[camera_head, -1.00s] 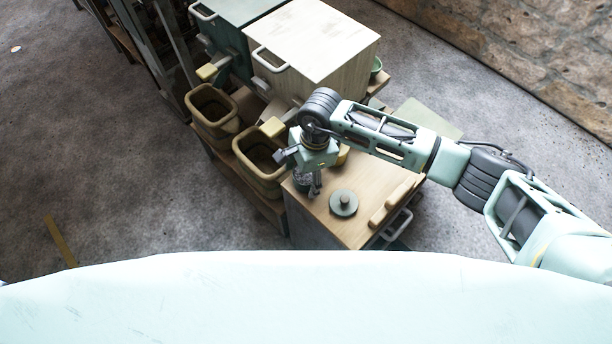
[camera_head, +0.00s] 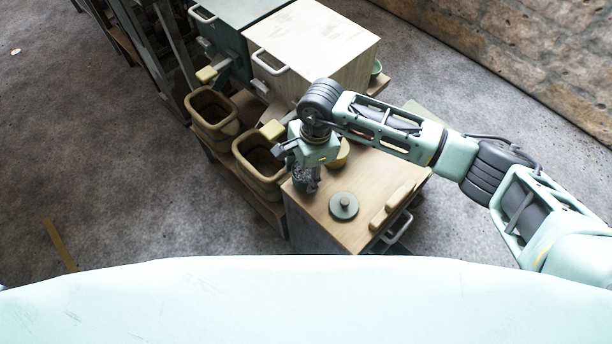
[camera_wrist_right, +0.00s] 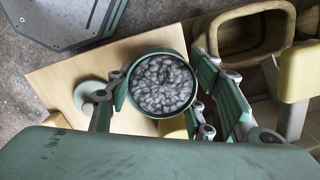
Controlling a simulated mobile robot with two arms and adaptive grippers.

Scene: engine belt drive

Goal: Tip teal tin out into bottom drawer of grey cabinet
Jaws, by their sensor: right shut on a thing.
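My right gripper (camera_head: 308,182) is shut on the teal tin (camera_wrist_right: 136,103), holding it upright by its sides above the wooden top. The tin is open and full of small grey pebble-like pieces (camera_wrist_right: 162,84). In the head view the tin is mostly hidden by the gripper. A dark teal-grey cabinet (camera_head: 262,8) with pale handles stands at the back left; I cannot tell its drawers apart well. A grey-sided unit with a wooden top (camera_head: 362,177) stands under the gripper, with a pale handle (camera_head: 397,230) on its right side. My left gripper is not in view.
A round grey-green knobbed lid (camera_head: 343,206) and pale wooden bars (camera_head: 392,205) lie on the wooden top, near a yellow object (camera_head: 341,153). Two brown bins (camera_head: 212,112) (camera_head: 262,182) stand to the left. A cream cabinet (camera_head: 315,45) stands behind. Floor at left is mostly clear.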

